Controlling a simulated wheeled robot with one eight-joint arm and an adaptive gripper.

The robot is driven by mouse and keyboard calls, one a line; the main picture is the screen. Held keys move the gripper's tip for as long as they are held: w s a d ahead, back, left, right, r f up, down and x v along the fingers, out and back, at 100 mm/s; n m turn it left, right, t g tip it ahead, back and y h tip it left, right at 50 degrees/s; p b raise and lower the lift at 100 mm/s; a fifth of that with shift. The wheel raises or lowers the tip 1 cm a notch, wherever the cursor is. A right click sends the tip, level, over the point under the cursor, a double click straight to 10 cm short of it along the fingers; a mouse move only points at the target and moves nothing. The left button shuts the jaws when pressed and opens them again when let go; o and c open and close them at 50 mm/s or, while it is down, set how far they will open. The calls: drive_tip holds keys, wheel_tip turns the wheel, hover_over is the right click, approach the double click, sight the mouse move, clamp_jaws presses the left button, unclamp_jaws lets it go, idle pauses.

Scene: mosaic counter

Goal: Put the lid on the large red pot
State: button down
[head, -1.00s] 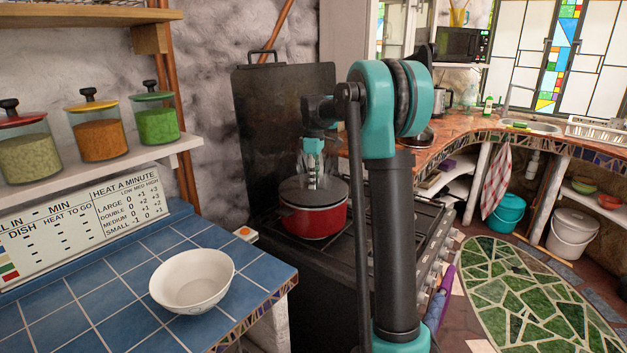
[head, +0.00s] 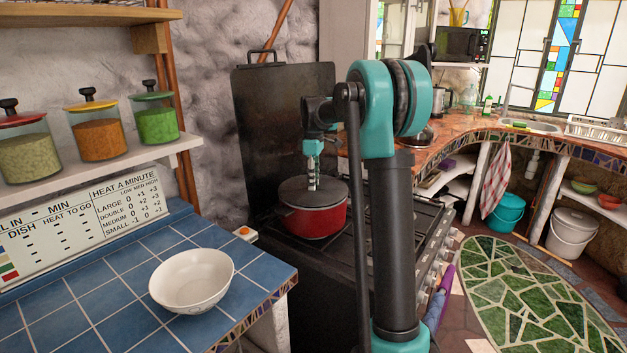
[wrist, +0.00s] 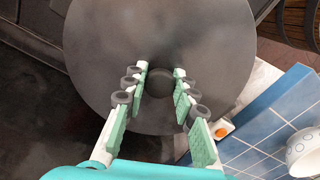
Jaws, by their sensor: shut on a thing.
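The large red pot (head: 320,222) stands on the stove at the middle of the head view. The dark grey round lid (head: 334,193) lies over its top and looks level. In the wrist view the lid (wrist: 205,45) fills the upper middle and hides the pot. My gripper (head: 313,186) points straight down above the lid. Its fingers (wrist: 160,85) are shut on the lid's dark knob (wrist: 158,80), one on each side. Whether the lid's edge touches the rim all round cannot be told.
A white bowl (head: 192,283) stands on the blue tiled counter (head: 120,325) left of the stove. A raised dark stove cover (head: 290,115) stands behind the pot. Several glass jars (head: 98,135) stand on the left shelf.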

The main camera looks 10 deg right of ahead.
drive_tip(key=shift+f, duration=0.25)
idle(0.5)
drive_tip(key=c, duration=1.1)
unclamp_jaws()
drive_tip(key=shift+c, duration=0.2)
drive_tip(key=shift+o, duration=0.6)
drive_tip(key=o, duration=0.4)
drive_tip(key=shift+r, duration=0.15)
drive_tip(key=shift+r, duration=3.4)
